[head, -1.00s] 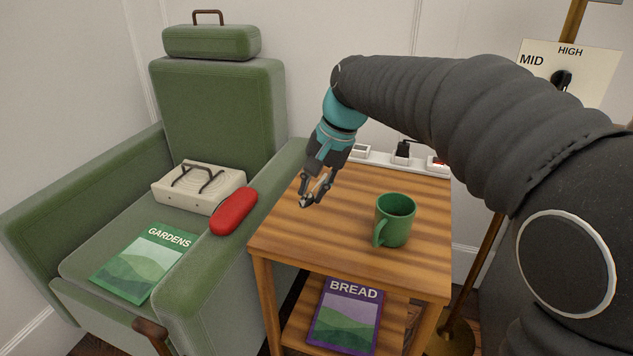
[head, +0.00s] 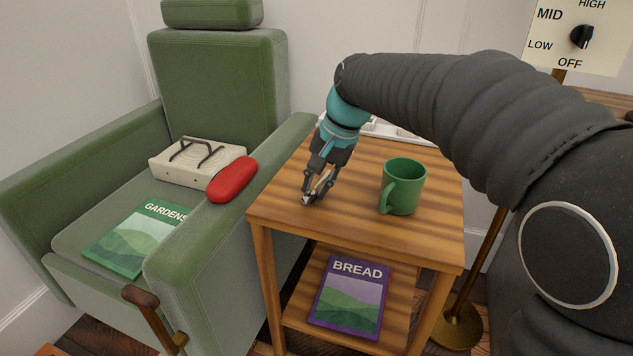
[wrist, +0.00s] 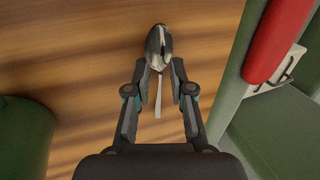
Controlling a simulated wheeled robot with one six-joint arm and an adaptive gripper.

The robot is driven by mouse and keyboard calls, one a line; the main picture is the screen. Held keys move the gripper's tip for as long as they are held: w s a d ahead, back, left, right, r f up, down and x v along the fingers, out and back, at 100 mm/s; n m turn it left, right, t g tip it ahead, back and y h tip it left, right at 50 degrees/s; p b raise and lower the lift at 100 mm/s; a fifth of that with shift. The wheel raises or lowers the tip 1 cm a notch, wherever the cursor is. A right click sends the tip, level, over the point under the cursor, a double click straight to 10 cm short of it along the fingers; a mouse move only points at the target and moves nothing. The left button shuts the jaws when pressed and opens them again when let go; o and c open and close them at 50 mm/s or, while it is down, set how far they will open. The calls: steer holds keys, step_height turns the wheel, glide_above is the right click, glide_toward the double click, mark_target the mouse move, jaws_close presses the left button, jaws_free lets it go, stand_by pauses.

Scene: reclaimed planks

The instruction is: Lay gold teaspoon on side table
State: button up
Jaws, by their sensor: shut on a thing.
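The side table (head: 345,228) is wooden, with a striped top and a lower shelf. My gripper (head: 309,197) is over the left part of its top, pointing down. In the wrist view my gripper (wrist: 160,66) is shut on a teaspoon (wrist: 157,46). The spoon looks silvery grey rather than gold there, bowl beyond the fingertips and thin handle running back between the fingers. In the head view only a small shiny bit of the spoon shows at the fingertips. I cannot tell whether it touches the tabletop.
A green mug (head: 403,186) stands on the table, right of my gripper. A green armchair (head: 215,95) adjoins on the left, with a red case (head: 232,180) on its arm. A BREAD book (head: 349,298) lies on the lower shelf. The table's front left is bare.

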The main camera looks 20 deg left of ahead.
steer(key=shift+f, duration=0.1)
steer(key=o, duration=0.9)
steer(key=shift+o, duration=0.5)
steer(key=o, duration=0.4)
step_height(320, 180, up, 7)
steer(key=p, duration=0.6)
steer(key=shift+p, duration=0.3)
